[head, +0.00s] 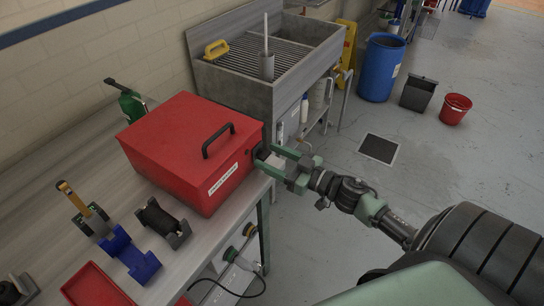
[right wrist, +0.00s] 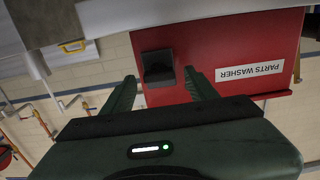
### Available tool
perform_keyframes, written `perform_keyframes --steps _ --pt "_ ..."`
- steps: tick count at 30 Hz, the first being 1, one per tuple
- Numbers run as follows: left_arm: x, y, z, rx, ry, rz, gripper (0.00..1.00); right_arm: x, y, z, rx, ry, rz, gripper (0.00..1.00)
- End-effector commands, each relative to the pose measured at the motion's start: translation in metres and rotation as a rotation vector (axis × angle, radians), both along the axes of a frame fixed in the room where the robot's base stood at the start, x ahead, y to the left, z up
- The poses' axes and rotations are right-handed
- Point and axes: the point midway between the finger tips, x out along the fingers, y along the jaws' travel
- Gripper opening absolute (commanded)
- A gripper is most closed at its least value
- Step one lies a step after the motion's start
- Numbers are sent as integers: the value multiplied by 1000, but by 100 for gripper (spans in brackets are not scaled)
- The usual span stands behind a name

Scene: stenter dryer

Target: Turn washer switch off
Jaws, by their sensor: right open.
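The parts washer is a red metal box (head: 185,145) with a black lid handle, standing on the workbench; its "PARTS WASHER" label shows upside down in the right wrist view (right wrist: 250,72). A black square switch (right wrist: 158,67) sits on its red side panel. My right gripper (head: 267,157) is open at that side of the box, its green fingers pointing at the panel. In the right wrist view the fingers (right wrist: 160,80) stand on either side of the switch. I cannot tell whether they touch it, and the switch's setting is not readable. My left gripper is not in view.
The bench (head: 150,200) holds a black roll holder (head: 163,222), a blue stand (head: 130,255) and a red tray (head: 97,287). A metal sink (head: 300,85) stands behind the washer. A blue barrel (head: 381,68) and red bucket (head: 454,109) stand on open floor at right.

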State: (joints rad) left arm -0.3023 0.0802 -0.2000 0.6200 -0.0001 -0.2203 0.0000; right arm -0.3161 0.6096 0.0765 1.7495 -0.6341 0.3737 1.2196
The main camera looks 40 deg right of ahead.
Motion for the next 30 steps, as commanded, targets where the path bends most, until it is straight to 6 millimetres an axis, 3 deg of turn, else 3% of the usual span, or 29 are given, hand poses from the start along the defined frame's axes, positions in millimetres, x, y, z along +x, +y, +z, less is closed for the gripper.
perform_keyframes --steps 3,4,9,10,20,30 --pt "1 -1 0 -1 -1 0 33 0 0 0 0 0 0 58" --pt "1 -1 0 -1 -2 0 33 0 0 0 0 0 0 53" --pt "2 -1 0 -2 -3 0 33 0 0 0 0 0 0 5" --pt "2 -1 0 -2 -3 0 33 0 0 0 0 0 0 0" --pt "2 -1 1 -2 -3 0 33 -1 0 0 -39 -16 1 0" --pt "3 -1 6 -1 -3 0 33 -1 1 0 -249 -103 0 0"
